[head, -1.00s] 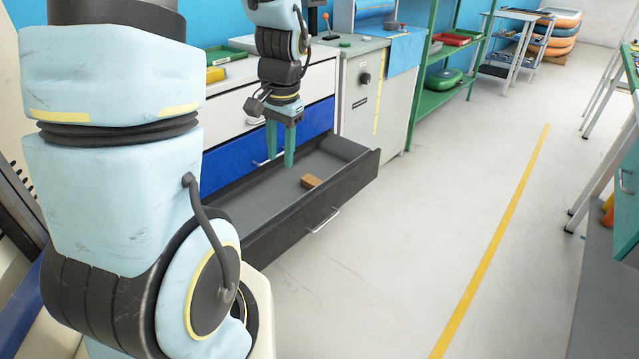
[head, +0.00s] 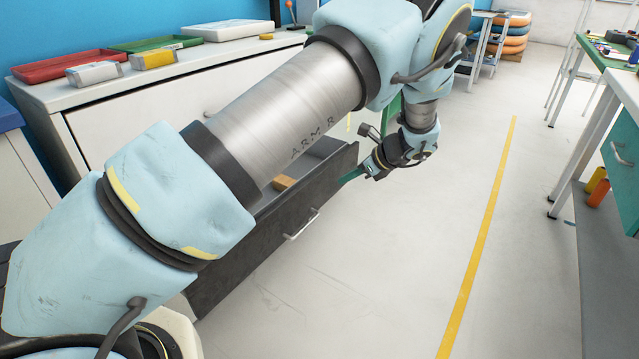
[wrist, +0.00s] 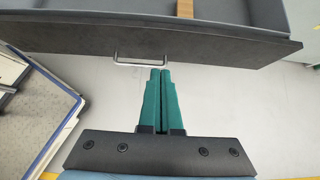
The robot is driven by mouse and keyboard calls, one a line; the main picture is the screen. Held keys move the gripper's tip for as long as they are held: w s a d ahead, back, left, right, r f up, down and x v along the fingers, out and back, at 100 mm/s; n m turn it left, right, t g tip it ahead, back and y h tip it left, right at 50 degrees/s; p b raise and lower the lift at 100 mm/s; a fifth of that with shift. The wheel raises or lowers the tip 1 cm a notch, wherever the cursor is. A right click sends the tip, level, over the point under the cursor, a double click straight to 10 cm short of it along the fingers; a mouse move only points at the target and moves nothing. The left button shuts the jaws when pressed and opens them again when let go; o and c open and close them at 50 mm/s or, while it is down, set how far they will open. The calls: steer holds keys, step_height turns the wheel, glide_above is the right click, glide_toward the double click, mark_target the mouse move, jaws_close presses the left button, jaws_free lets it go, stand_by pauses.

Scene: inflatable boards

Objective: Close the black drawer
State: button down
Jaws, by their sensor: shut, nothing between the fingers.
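The black drawer (head: 262,243) stands pulled out from the cabinet in the head view, partly hidden behind my arm. Its silver handle (head: 302,224) is on the front face, and a small wooden block (head: 284,183) lies inside. My gripper (head: 352,177) is on the outer side of the drawer front, close to its far right end in the head view. In the wrist view the black drawer front (wrist: 200,44) crosses the top, with its handle (wrist: 140,61) just beyond and left of my green fingertips (wrist: 160,72). The fingers are shut and empty; contact with the front cannot be told.
The cabinet top (head: 215,52) holds red and green trays and small boxes. Open floor (head: 400,270) with a yellow line (head: 480,230) lies in front of the drawer. A workbench (head: 622,110) stands on the right.

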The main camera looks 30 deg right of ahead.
mark_target(307, 189)
steer(key=shift+w+a+r+x, duration=0.15)
steer(key=shift+w+r+x, duration=0.2)
steer(key=shift+x, duration=1.7)
steer(key=shift+w+a+r+x, duration=0.25)
steer(key=shift+r+x, duration=0.1)
steer(key=shift+x, duration=1.65)
steer(key=shift+w+a+r+x, duration=0.1)
steer(key=shift+w+r+x, duration=0.25)
steer(key=shift+x, duration=1.7)
steer(key=w+a, duration=0.5)
steer(key=w, duration=0.4)
steer(key=w+a, duration=0.5)
steer(key=w, duration=0.5)
steer(key=shift+w+a, duration=0.15)
steer(key=shift+a, duration=0.25)
